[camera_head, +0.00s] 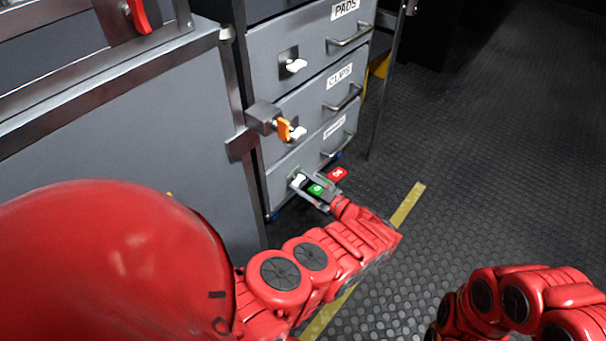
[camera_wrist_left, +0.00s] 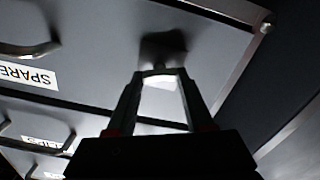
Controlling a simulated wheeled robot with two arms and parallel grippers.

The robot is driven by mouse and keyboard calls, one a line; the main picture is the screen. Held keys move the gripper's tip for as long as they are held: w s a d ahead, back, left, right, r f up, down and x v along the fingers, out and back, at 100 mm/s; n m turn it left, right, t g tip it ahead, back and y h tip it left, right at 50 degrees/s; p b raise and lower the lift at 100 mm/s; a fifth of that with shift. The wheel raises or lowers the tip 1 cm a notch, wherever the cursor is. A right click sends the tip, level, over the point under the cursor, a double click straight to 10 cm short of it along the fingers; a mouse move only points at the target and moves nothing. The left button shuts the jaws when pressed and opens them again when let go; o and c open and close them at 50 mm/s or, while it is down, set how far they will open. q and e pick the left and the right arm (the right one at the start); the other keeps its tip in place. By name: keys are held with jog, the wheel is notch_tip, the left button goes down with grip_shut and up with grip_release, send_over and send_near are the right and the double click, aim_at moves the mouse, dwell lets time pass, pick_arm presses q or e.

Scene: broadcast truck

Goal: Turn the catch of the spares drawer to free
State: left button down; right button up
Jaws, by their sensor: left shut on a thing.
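The grey spares drawer (camera_head: 283,185) is the lowest of the stack in the head view, and its front is closed. Its label reads SPARE in the left wrist view, where the drawer front (camera_wrist_left: 95,65) lies ahead of the fingers. Its small white catch (camera_head: 298,179) sits on a dark plate at the drawer's left side. My left gripper (camera_head: 306,188) reaches it from the front. In the left wrist view the fingers (camera_wrist_left: 160,78) are shut on the white catch (camera_wrist_left: 159,82), which they partly hide. My right arm shows at the lower right; its gripper is out of view.
Above are the CLIPS drawer (camera_head: 312,103), with an orange lever (camera_head: 284,130) on a bracket near its white catch, and the PADS drawer (camera_head: 308,47). A grey cabinet (camera_head: 110,140) stands at left. The dark studded floor (camera_head: 480,130) at right is clear.

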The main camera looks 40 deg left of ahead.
pick_arm(q)
jog(key=n+b, duration=0.6)
jog(key=n, duration=0.6)
jog(key=shift+s+f+n, duration=0.1)
jog(key=shift+f+n, duration=0.05)
jog(key=shift+n, duration=0.15)
pick_arm(e)
jog(key=f+g, duration=0.1)
jog(key=f+g+y, duration=0.1)
jog(key=f+g, duration=0.1)
jog(key=s+a+f+g+y, duration=0.1)
jog(key=g, duration=0.1)
jog(key=shift+f, duration=0.25)
pick_arm(q)
jog(key=shift+c, duration=1.4)
grip_release()
